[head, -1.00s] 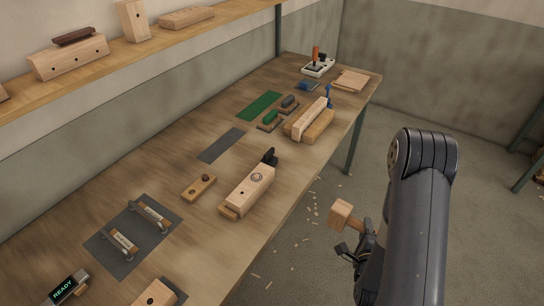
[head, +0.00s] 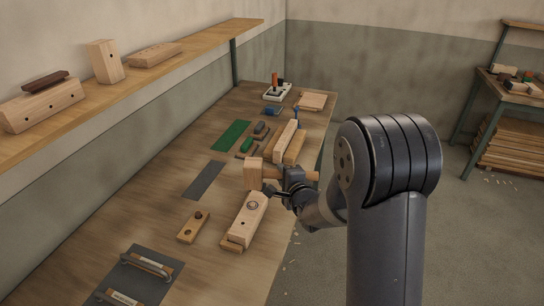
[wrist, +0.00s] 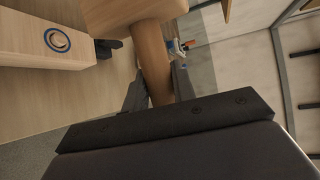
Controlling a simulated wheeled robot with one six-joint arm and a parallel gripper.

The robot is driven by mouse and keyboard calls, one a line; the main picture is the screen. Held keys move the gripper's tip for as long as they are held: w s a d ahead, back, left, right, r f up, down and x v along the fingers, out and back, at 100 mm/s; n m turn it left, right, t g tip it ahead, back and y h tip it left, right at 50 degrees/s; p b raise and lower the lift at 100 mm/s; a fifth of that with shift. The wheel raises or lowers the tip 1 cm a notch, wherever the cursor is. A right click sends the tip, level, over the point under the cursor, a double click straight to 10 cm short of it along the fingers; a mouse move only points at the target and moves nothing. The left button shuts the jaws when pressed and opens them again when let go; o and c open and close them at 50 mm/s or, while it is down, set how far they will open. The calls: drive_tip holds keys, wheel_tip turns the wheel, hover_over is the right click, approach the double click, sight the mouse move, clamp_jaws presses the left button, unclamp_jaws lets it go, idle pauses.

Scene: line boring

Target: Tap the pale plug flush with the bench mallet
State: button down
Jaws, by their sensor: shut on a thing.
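My gripper (head: 289,181) is shut on the wooden bench mallet's handle. The mallet (head: 253,174) is held level, its pale block head pointing left, just beyond and above the far end of the pale wooden block (head: 246,222). In the wrist view the mallet handle (wrist: 152,62) runs up to its head at the top edge. The pale plug (head: 252,205) shows as a ringed round on the block's top; a dark blue ring surrounds it (wrist: 57,40) in the wrist view. How far it stands proud is too small to tell. The mallet head is apart from the plug.
A small wooden strip with dark knobs (head: 193,227) lies left of the block. A grey mat (head: 205,180), green mat (head: 231,135) and pale wooden bars (head: 283,145) lie farther back. A shelf (head: 190,55) runs along the wall. The bench's right edge is near my arm.

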drive_tip(key=shift+w+a+r, duration=0.3)
drive_tip(key=shift+w+r, duration=0.15)
drive_tip(key=shift+r, duration=0.2)
drive_tip(key=shift+w+a+r, duration=0.3)
drive_tip(key=shift+w+r, duration=0.15)
drive_tip(key=shift+r, duration=0.15)
drive_tip(key=shift+s, duration=0.1)
drive_tip(key=shift+f+b, duration=0.3)
drive_tip(key=shift+b, duration=0.1)
wheel_tip(320, 180, down, 6)
drive_tip(key=b, duration=0.5)
drive_tip(key=shift+f+b, duration=0.25)
drive_tip(key=shift+b, duration=0.15)
drive_tip(key=shift+r, duration=0.1)
drive_tip(key=shift+r+p, duration=0.65)
drive_tip(key=shift+r, duration=0.3)
